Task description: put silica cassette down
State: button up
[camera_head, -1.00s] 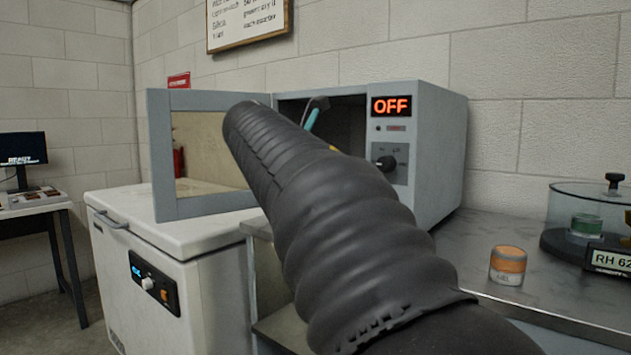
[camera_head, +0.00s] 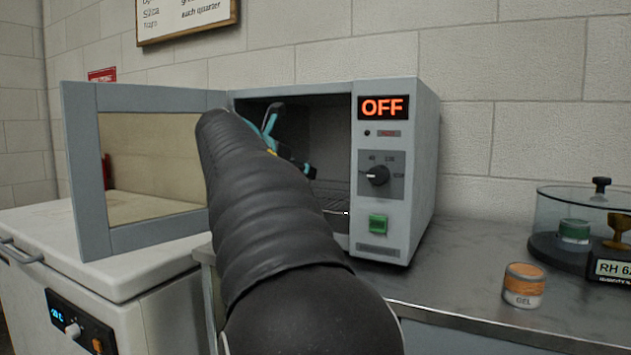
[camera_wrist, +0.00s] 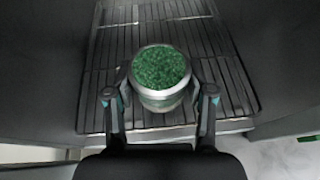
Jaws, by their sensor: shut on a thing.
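The silica cassette (camera_wrist: 160,72) is a round, pale-rimmed pot with green granules on top, seen in the wrist view. My gripper (camera_wrist: 160,97) is shut on it, one finger on each side. The cassette is over the wire rack (camera_wrist: 108,48) inside the oven; I cannot tell whether it touches the rack. In the head view my gripper (camera_head: 285,150) is inside the open oven (camera_head: 425,160), partly behind my arm, and the cassette is hidden there. The oven display reads OFF, and its door (camera_head: 85,180) stands open to the left.
An orange-topped gel jar (camera_head: 524,286) stands on the metal bench (camera_head: 460,265) right of the oven. Beyond it, a glass-covered vessel (camera_head: 560,210) holds a green-topped cassette. A white chest freezer (camera_head: 50,235) stands at the left, below the door.

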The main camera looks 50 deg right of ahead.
send_over(317, 195)
jog(key=shift+d+p, duration=0.15)
jog(key=shift+p, duration=0.25)
jog(key=shift+f, duration=1.75)
jog(key=shift+f, duration=0.2)
jog(key=o, duration=1.2)
jog(key=shift+r, duration=0.1)
jog(key=shift+r, duration=0.15)
jog(key=v, duration=1.2)
